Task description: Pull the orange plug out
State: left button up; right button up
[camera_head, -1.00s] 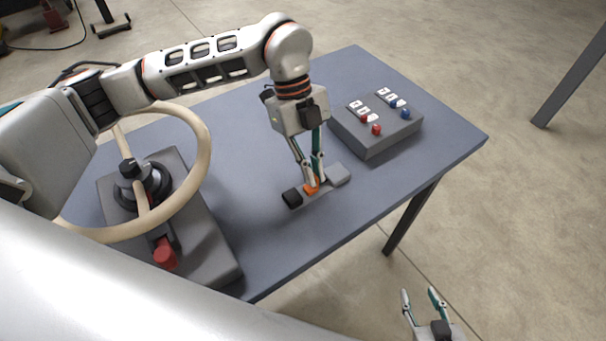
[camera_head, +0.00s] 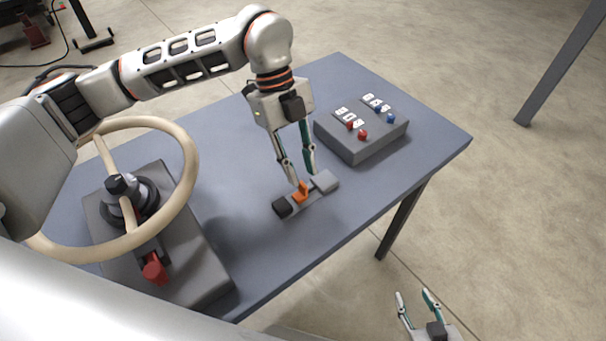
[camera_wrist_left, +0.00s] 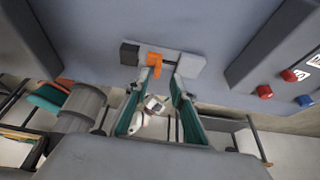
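The orange plug (camera_head: 301,193) stands at the strip on the table, between a black block (camera_head: 282,207) and a grey block (camera_head: 325,181). It also shows in the left wrist view (camera_wrist_left: 154,62), just beyond the fingertips. I cannot tell how deep it sits in the strip. My left gripper (camera_head: 303,180) is open and points down close above the plug, with its fingers apart. In the left wrist view the fingers (camera_wrist_left: 160,80) hold nothing; the plug lies nearer the left one. My right gripper (camera_head: 416,300) is open and empty, off the table's front edge.
A grey box with red and blue buttons (camera_head: 358,150) stands behind and right of the strip. A cream steering wheel (camera_head: 190,185) on a grey base with a red lever (camera_head: 155,270) stands at the left. The table (camera_head: 250,240) is clear around the strip.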

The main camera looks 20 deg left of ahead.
pick_arm(q)
jog(key=v, duration=0.9)
